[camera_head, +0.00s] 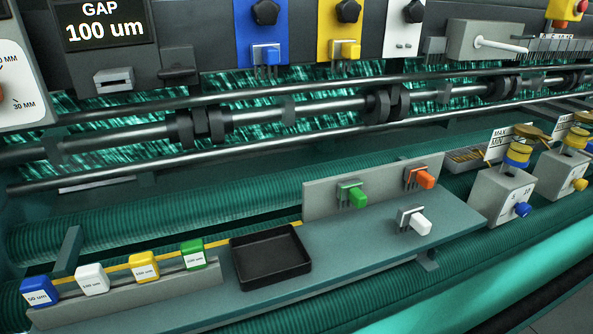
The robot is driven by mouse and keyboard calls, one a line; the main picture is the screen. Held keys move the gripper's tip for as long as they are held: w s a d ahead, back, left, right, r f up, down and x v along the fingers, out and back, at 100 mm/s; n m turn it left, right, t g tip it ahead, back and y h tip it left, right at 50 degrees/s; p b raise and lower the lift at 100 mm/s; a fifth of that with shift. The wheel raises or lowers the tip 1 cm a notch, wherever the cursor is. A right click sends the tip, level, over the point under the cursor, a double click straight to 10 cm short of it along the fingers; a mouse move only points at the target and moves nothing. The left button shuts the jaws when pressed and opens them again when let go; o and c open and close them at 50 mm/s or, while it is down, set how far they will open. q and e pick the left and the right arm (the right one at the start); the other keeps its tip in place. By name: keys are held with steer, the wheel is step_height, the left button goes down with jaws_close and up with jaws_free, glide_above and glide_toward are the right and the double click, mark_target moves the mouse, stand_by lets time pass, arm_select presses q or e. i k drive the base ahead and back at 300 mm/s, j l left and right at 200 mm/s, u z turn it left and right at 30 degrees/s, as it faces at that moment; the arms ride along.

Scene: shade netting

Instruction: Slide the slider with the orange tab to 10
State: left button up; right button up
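An orange tab (422,179) sticks out from the right end of a grey upright plate (325,200) on the shelf. A white tab (418,222) is lower, on the shelf in front. I cannot make out a scale or the number 10 beside the orange tab. A grey box (501,198) with a blue knob carries small markings, too small to read surely. Neither gripper is in view.
A black tray (270,260) lies on the teal shelf (350,265). Blue, white, yellow and green labelled blocks (90,279) stand in a row at left. Dark metal rods (280,106) cross behind. A GAP 100 um display (102,25) is at upper left.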

mark_target(550, 25)
steer(key=z, duration=1.35)
